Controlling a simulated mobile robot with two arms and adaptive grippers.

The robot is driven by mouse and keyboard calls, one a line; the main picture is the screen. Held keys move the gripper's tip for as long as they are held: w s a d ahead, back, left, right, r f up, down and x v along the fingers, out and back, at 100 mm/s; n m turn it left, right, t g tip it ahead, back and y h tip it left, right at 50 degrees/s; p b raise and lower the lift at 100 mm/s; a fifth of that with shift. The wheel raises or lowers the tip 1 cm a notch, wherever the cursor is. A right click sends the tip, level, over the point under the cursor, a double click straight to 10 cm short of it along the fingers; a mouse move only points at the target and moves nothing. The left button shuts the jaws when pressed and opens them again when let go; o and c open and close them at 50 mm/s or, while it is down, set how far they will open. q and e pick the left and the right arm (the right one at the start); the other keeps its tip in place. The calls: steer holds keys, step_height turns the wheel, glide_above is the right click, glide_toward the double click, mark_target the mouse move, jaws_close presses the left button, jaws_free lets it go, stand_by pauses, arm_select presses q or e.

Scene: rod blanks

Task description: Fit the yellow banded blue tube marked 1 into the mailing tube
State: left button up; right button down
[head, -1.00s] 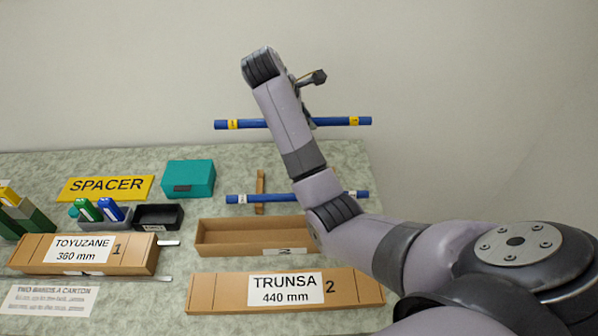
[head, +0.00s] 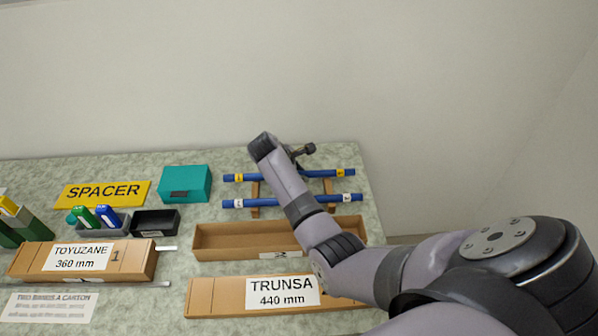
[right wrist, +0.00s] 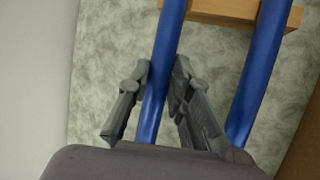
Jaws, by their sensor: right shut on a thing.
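My right gripper (head: 299,173) is shut around the middle of the yellow-banded blue tube (head: 318,174). In the right wrist view, the fingers (right wrist: 162,68) stand on both sides of this tube (right wrist: 168,40). It lies level at the wooden rests (head: 328,186), behind the white-banded blue tube (head: 240,203); whether it touches the rests I cannot tell. Its mark is too small to read. No round mailing tube shows. An open, empty brown carton (head: 207,256) with a 2 label lies in front of the tubes. My left gripper is out of view.
Closed cartons marked TOYUZANE 360 mm (head: 38,262) and TRUNSA 440 mm (head: 210,297) lie at the front. A yellow SPACER sign (head: 103,194), teal box (head: 185,183), black tray (head: 156,222) and grey marker holder (head: 103,228) stand at left. My right arm covers part of the table's right side.

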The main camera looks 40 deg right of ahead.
steer(key=shift+f, duration=0.25)
steer(key=shift+f, duration=0.1)
steer(key=c, duration=1.4)
jaws_free()
steer(key=shift+c, duration=0.2)
steer(key=shift+f, duration=0.1)
